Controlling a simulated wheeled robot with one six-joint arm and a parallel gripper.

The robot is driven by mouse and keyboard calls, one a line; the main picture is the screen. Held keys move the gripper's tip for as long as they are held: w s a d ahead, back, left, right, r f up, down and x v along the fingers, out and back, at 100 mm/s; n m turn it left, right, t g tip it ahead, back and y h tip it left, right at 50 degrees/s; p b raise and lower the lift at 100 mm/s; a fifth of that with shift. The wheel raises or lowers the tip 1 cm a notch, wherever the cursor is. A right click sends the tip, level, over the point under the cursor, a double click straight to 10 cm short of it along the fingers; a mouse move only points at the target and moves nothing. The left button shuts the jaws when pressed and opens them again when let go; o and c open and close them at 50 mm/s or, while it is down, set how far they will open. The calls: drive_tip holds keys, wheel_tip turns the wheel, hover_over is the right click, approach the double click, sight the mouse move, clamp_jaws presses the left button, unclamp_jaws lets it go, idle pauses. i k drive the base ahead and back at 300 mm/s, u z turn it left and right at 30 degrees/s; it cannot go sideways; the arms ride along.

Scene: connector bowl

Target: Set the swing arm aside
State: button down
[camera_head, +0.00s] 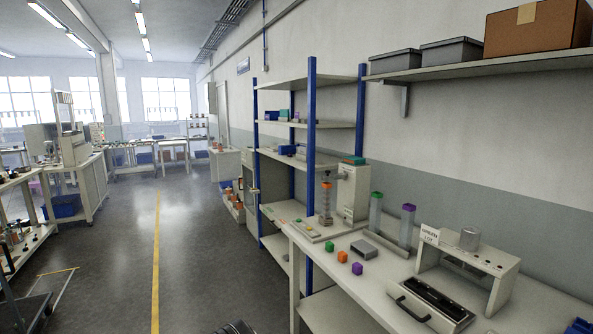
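I cannot pick out a part that is clearly the swing arm. On the workbench (378,299) at right stands a light press-like fixture (466,262) with a metal cylinder on top and a small printed sign. In front of it is a tray (428,306) with a black handle and dark slots. Orange and purple cubes (357,268) and a grey block (364,249) lie on the bench to the left. Two clear tubes with green and purple tops (407,226) stand behind them.
A blue-post shelf rack (311,150) stands left of the bench. A wall shelf (480,69) above holds grey bins and a cardboard box (537,28). The grey floor (190,240) with a yellow line is open at centre. Other workbenches line the left.

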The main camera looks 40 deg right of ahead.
sight(328, 177)
drive_tip(key=z, duration=0.05)
drive_tip(key=i, duration=1.7)
drive_tip(key=z, duration=1.4)
drive_tip(key=i, duration=1.05)
drive_tip(key=z, duration=1)
